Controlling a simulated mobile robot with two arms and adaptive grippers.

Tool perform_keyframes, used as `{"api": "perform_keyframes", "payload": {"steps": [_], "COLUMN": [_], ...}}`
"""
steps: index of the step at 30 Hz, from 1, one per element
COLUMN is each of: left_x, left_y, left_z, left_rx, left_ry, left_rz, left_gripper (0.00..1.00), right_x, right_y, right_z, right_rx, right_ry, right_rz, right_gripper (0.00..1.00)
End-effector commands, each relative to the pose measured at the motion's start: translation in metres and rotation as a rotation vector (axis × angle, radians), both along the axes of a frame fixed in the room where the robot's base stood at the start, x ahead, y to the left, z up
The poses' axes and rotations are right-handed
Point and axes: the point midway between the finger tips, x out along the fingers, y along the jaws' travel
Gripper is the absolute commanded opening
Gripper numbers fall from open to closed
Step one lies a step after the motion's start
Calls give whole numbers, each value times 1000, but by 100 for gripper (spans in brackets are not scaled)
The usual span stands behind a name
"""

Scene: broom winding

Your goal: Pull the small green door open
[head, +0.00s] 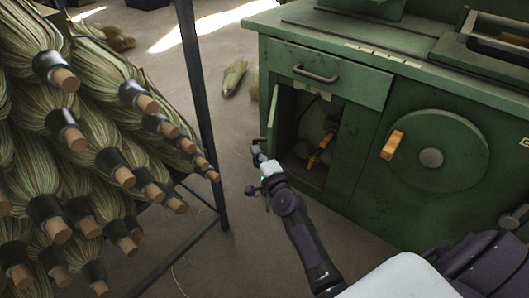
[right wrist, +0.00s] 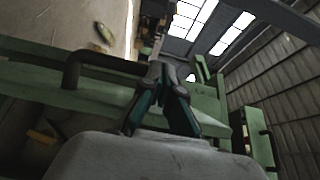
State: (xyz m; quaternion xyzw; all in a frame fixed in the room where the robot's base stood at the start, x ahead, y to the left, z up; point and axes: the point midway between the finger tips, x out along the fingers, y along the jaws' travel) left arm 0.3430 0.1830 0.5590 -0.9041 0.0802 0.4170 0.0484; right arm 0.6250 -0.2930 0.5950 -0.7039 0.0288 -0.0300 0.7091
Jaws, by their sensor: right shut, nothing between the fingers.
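The small green door (head: 273,122) on the front of the green cabinet stands open, swung out to the left and seen almost edge-on. Its dark handle (head: 259,143) sticks out on the left side. In the right wrist view the black handle (right wrist: 98,62) stands off a green panel, left of my fingers. My right gripper (head: 260,156) is shut and empty, close by the handle; it also shows in the right wrist view (right wrist: 161,72). I cannot tell whether it touches the handle. My left gripper is not in view.
The opening shows an orange-handled part (head: 320,150) inside. A drawer with a handle (head: 316,75) sits above, and a round wheel with an orange grip (head: 394,145) to the right. A rack of brooms (head: 90,150) fills the left. A loose broom head (head: 234,77) lies on the floor.

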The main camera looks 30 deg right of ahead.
Motion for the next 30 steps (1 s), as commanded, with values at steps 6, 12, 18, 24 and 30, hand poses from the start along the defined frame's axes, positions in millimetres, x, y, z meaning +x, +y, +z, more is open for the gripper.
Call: {"api": "perform_keyframes", "payload": {"steps": [6,12,18,24,30], "left_x": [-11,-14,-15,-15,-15], "left_y": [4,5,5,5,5], "left_z": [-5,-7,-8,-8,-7], "left_rx": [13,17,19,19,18], "left_ry": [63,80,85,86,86], "left_rz": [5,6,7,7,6], "left_gripper": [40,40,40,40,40], "right_x": [25,42,51,53,53], "right_y": [21,32,37,39,39], "right_z": [1,0,0,0,0], "right_rx": [2,0,0,0,0], "right_ry": [-1,0,0,-1,-1], "right_rz": [1,0,-1,-1,-1], "right_gripper": [0,0,0,0,0]}}
